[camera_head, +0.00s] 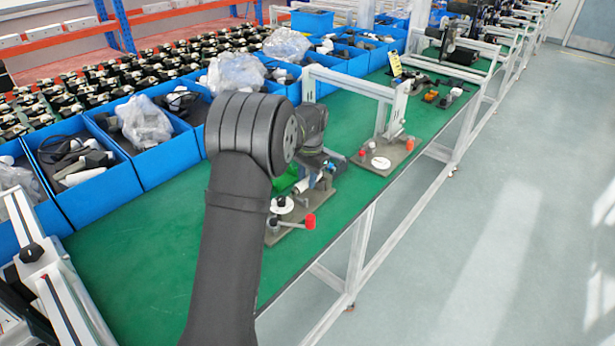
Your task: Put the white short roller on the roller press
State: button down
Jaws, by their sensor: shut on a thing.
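My dark arm reaches over the green bench, and my gripper (318,180) is low over a small press fixture, partly hidden by my own arm. A small white piece, seemingly the white short roller (303,185), shows at the fingers, and my gripper is shut on it. Just below is the roller press (289,228), a grey-brown base with a white disc (282,205) and a red-ended handle (310,221). The gap between the roller and the press cannot be judged. The left part of the press is behind my arm.
A similar fixture with a white disc (381,163) and red knobs stands to the right under a metal frame (398,108). Blue bins (105,190) with bagged parts line the bench's back. The green bench top (140,250) is clear at front left.

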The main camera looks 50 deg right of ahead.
aim_at(307, 186)
jog(key=shift+f, duration=0.1)
dwell(0.3)
jog(key=shift+f, duration=0.7)
jog(key=shift+f, duration=0.35)
jog(key=shift+f, duration=0.1)
dwell(0.4)
jog(key=shift+f, duration=0.3)
jog(key=shift+f, duration=0.15)
dwell(0.4)
jog(key=c, duration=1.1)
grip_release()
jog(key=shift+o, duration=0.2)
